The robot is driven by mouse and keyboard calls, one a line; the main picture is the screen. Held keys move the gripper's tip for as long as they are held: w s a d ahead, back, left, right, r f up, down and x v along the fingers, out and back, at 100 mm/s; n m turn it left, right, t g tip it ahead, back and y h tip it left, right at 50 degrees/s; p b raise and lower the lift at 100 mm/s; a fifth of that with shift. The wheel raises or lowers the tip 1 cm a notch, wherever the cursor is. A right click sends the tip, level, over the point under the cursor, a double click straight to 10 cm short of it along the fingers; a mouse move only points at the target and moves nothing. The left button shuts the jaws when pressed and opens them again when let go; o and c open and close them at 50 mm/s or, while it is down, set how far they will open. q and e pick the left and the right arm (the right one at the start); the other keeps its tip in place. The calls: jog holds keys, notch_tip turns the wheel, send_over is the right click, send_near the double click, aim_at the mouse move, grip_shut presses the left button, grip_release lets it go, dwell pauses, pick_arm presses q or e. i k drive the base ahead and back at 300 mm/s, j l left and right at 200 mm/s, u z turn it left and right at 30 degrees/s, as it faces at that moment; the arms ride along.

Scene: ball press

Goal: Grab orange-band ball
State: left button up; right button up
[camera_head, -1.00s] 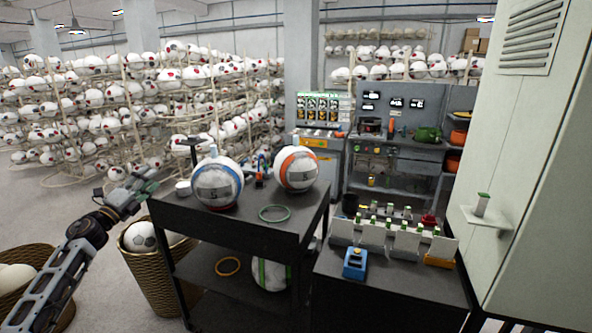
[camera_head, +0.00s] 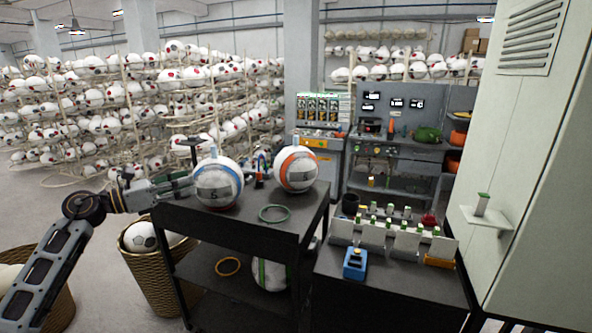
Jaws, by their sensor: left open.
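The orange-band ball (camera_head: 296,169) sits on the top of the dark cart (camera_head: 262,232), toward its back right. A blue-band ball (camera_head: 217,183) sits on the same top, to its left. My left gripper (camera_head: 182,186) is open at the cart's left edge, close to the left side of the blue-band ball and apart from the orange-band ball, with the blue-band ball between them. Whether the gripper touches the blue-band ball I cannot tell. My right gripper is not in view.
A green ring (camera_head: 273,214) lies in front of the balls. The lower shelf holds an orange ring (camera_head: 228,266) and a green-band ball (camera_head: 270,274). A wicker basket (camera_head: 158,279) stands left of the cart. A dark table (camera_head: 385,292) with white blocks and a blue device (camera_head: 355,263) stands right.

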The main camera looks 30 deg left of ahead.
aim_at(296, 168)
jog(key=i, duration=1.5)
